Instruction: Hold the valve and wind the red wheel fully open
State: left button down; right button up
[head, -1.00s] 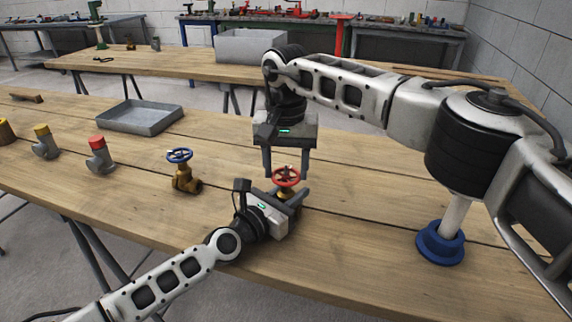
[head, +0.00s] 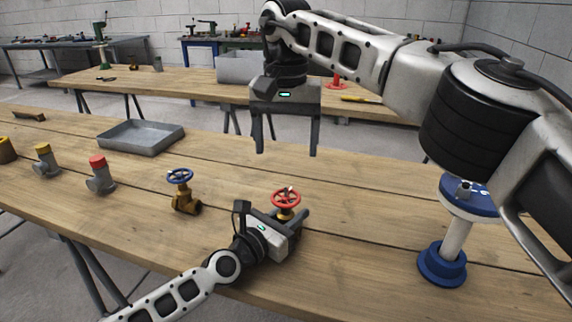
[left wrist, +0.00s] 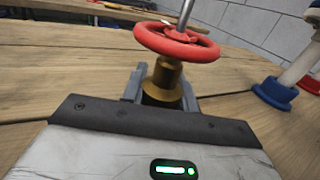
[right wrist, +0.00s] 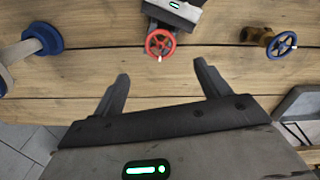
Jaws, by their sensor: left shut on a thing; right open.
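The red wheel (head: 286,198) sits on top of a brass valve (left wrist: 167,82) on the wooden table. My left gripper (head: 290,222) is shut on the brass valve body below the wheel, and its fingers hide much of the body. In the left wrist view the red wheel (left wrist: 177,41) stands above the fingers, with a thin stem rising through it. My right gripper (head: 286,150) is open and empty, raised above the table and behind the wheel. In the right wrist view the wheel (right wrist: 160,43) lies beyond the open fingers, touching neither.
A blue-wheeled brass valve (head: 182,190) stands to the left of the held valve. Red-capped (head: 99,174) and yellow-capped (head: 46,160) grey fittings and a grey tray (head: 141,138) are farther left. A blue-based post (head: 443,264) stands at the right.

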jog(key=shift+r, duration=1)
pick_arm(q)
jog(key=c, duration=1)
grip_release()
